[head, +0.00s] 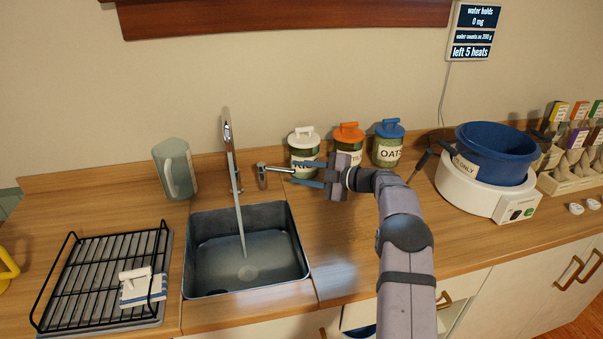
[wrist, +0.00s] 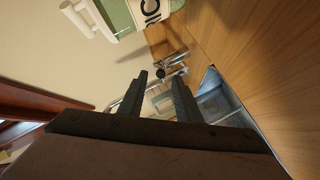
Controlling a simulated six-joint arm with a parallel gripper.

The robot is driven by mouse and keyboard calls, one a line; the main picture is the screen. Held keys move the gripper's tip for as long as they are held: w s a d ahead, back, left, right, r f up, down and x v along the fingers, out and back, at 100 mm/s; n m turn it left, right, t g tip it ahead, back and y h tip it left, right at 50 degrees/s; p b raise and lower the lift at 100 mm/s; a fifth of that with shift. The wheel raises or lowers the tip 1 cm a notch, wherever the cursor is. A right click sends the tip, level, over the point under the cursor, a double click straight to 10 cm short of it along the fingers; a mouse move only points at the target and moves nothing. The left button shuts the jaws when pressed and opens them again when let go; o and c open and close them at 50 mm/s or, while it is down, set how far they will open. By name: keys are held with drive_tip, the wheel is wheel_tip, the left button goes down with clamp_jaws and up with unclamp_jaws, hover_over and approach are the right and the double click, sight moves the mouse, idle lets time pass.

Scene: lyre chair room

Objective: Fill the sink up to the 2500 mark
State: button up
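The grey sink (head: 290,225) is set into the wooden counter. A thin stream runs from the tap (head: 229,145) down to the sink floor near the drain. The water depth is hard to tell, and I can read no 2500 mark. The tap's metal lever (head: 275,169) sticks out to the right of the tap. My gripper (head: 298,172) is open, its fingers pointing left near the lever's end; contact cannot be told. In the wrist view my gripper (wrist: 160,78) shows its fingers apart, with the lever (wrist: 172,62) and part of the sink (wrist: 215,100) beyond.
Jars with white (head: 301,137), orange (head: 348,131) and blue (head: 390,128) lids stand behind my gripper. A pale jug (head: 175,168) and a black rack (head: 100,270) are left of the sink. A blue bowl (head: 495,150) sits on a white appliance at right. A display (head: 472,30) reads "left 5 heats".

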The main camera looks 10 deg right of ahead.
sight(281, 171)
drive_tip(key=s+a+r+m+t+h, duration=0.1)
drive_tip(key=s+a+m+t, duration=0.1)
drive_tip(key=m, duration=0.9)
drive_tip(key=s+a+r+m+t+h, duration=0.1)
drive_tip(key=m+t, duration=0.1)
drive_tip(key=m, duration=0.9)
drive_tip(key=w+f+m+h, duration=0.1)
drive_tip(key=m, duration=0.2)
drive_tip(key=w+a+m+h+p, duration=0.1)
drive_tip(key=m+h, duration=0.1)
drive_tip(key=m, duration=0.2)
drive_tip(key=w+f+m+h, duration=0.1)
drive_tip(key=m, duration=0.2)
drive_tip(key=shift+w+a+f+m+t+h+p, duration=0.1)
drive_tip(key=shift+a+f+m+t+h+p, duration=0.05)
drive_tip(key=shift+f+m+t+h+p, duration=0.2)
drive_tip(key=m, duration=0.1)
drive_tip(key=w+m+h, duration=0.1)
drive_tip(key=m, duration=0.1)
drive_tip(key=shift+w+a+h+p, duration=0.1)
drive_tip(key=shift+a+h+p, duration=0.05)
drive_tip(key=shift+h+p, duration=0.15)
drive_tip(key=shift+w+a+f+m+h, duration=0.15)
drive_tip(key=shift+w+m+h, duration=0.15)
drive_tip(key=shift+m, duration=0.65)
